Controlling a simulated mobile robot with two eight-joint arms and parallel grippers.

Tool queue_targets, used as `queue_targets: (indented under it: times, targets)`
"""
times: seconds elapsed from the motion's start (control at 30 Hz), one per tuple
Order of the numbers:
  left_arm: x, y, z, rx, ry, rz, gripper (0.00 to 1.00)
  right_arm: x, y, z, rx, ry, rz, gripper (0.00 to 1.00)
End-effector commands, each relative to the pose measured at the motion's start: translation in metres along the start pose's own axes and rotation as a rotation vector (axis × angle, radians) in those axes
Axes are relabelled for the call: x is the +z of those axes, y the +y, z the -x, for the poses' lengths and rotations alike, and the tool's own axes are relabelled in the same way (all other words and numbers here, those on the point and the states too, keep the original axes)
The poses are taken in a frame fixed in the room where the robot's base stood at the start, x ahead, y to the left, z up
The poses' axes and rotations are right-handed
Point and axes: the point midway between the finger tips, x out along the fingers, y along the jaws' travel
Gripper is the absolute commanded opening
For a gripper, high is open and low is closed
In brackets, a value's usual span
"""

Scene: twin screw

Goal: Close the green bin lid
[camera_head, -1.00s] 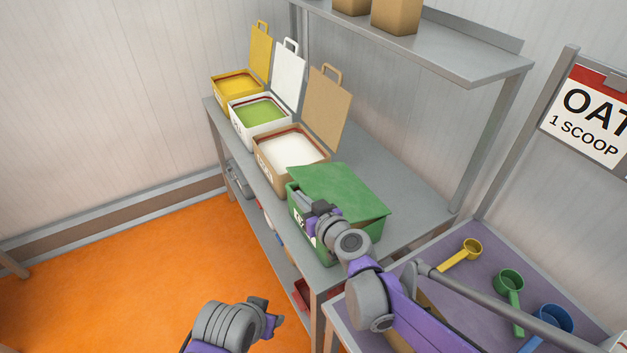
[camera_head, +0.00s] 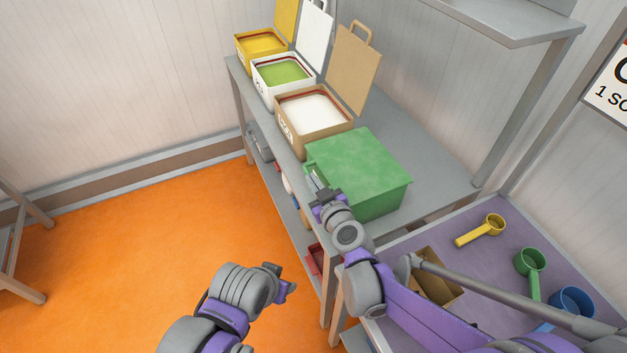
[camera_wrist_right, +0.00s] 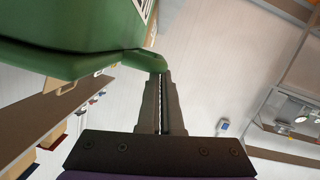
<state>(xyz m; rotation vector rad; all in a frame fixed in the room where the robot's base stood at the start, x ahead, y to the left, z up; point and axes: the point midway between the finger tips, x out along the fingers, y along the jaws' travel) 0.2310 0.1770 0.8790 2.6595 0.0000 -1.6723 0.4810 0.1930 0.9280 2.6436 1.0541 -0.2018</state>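The green bin (camera_head: 375,203) stands on the grey shelf table at the near end of a row of bins. Its green lid (camera_head: 358,158) lies over the top, and I see no clear gap under it in the head view. My right gripper (camera_head: 322,190) is at the bin's front side, by the lid's front edge. In the right wrist view its fingers (camera_wrist_right: 163,75) are together, with a green rim (camera_wrist_right: 150,58) right at their tips. My left gripper (camera_head: 290,288) hangs over the orange floor, away from the bin; its finger opening is unclear.
A brown bin (camera_head: 312,120), a white bin (camera_head: 283,78) and a yellow bin (camera_head: 260,45) stand behind with lids up. At right, a purple-topped table (camera_head: 455,265) holds yellow, green and blue scoops. A shelf (camera_head: 520,22) overhangs the bins.

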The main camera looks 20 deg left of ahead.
Motion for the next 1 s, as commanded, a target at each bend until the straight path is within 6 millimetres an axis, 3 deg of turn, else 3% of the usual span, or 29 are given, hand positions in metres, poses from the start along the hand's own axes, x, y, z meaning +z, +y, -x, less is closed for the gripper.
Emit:
queue_targets:
  times: [0.27,0.5,0.57,0.8,1.0]
  targets:
    - [-0.003,0.0,0.004,0.0,0.002,0.0,0.5,-0.004,0.001,0.001,-0.001,-0.001,0.001,0.0]
    - [-0.025,0.0,0.032,0.0,0.018,0.0,0.5,-0.05,0.013,0.004,0.003,0.002,0.003,0.0]
    - [-0.021,0.0,0.027,0.0,0.015,0.0,0.5,-0.042,0.01,0.023,0.004,0.0,0.0,0.0]
    - [-0.024,0.0,0.029,0.0,0.016,0.0,0.5,-0.04,0.01,0.075,0.004,-0.001,-0.001,0.0]
    - [-0.025,0.0,0.032,0.0,0.018,0.0,0.5,-0.04,0.01,0.098,0.003,0.0,-0.001,0.0]
